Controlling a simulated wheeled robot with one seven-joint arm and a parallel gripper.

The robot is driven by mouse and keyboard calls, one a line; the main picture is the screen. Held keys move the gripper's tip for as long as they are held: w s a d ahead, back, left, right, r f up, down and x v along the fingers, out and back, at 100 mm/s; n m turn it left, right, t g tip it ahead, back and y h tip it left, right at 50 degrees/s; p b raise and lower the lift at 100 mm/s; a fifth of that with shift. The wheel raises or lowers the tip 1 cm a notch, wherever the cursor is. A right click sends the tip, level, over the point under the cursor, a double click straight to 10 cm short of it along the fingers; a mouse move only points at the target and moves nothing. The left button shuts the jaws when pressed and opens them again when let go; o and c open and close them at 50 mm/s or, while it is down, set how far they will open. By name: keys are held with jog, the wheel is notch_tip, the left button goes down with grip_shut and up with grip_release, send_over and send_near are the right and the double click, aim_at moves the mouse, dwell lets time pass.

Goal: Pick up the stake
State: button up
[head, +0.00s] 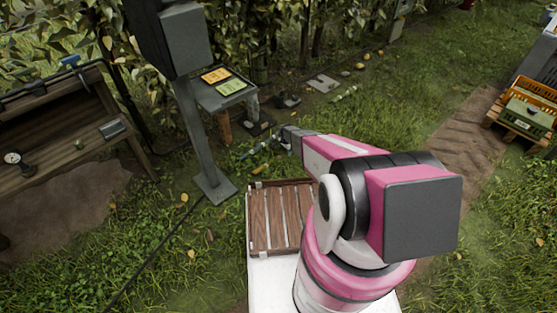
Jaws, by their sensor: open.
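My gripper (283,139) is at the end of my pink and white arm, low over the grass left of the picture's middle. It is open, small in view and partly blends with what lies behind it. A thin pale and bluish rod-like thing (258,147) shows in the grass just left of my gripper; it may be the stake, but I cannot tell for sure. I cannot tell whether the jaws touch it. A short brown wooden post (224,127) stands below the small grey table, and a pale green striped stick (345,94) lies farther back.
A grey post (194,130) on a square foot stands left of my gripper. The small table (222,96) bears orange and green cards. A wooden bench (60,130) is at left. A slatted brown crate (262,220) is in front. Orange and green crates (530,110) stand at right.

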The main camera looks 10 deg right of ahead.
notch_tip(320, 180, down, 2)
jog(key=shift+f, duration=0.2)
jog(key=c, duration=1.1)
jog(key=shift+c, duration=0.2)
jog(key=shift+r, duration=0.2)
